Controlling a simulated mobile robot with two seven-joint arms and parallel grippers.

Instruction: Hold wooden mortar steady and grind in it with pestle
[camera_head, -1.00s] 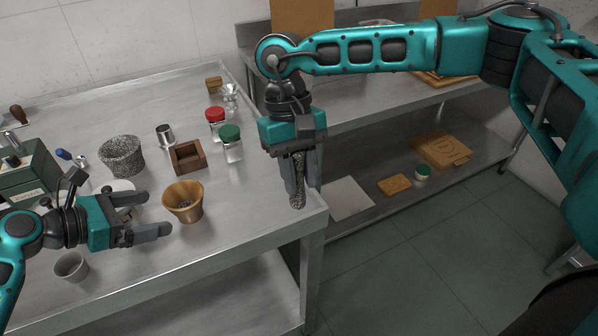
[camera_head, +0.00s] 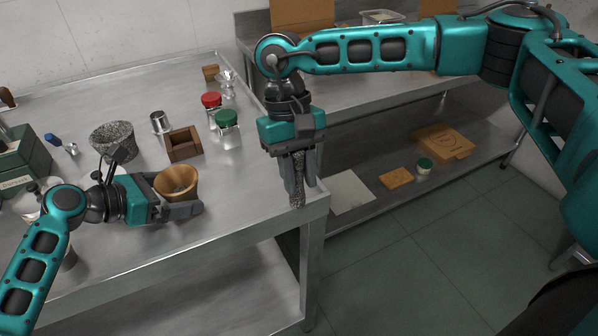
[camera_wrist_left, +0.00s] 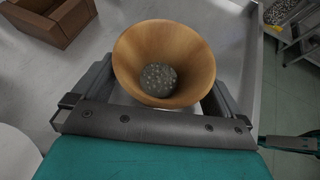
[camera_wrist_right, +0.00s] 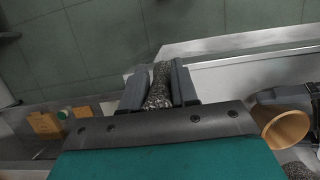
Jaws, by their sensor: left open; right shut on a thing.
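The wooden mortar (camera_head: 178,182) is a flared tan cup, upright on the steel table near its front edge. In the left wrist view the mortar (camera_wrist_left: 140,52) has dark speckled grains inside. My left gripper (camera_head: 180,208) is open, with its fingers on either side of the mortar; I cannot tell whether they touch it. My right gripper (camera_head: 298,178) is shut on the speckled stone pestle (camera_head: 298,188), which hangs upright at the table's right edge. The right wrist view shows the pestle (camera_wrist_right: 159,88) between the fingers and the mortar (camera_wrist_right: 283,126) off to the right.
A green box (camera_head: 22,160) is at left. The table between mortar and pestle is clear.

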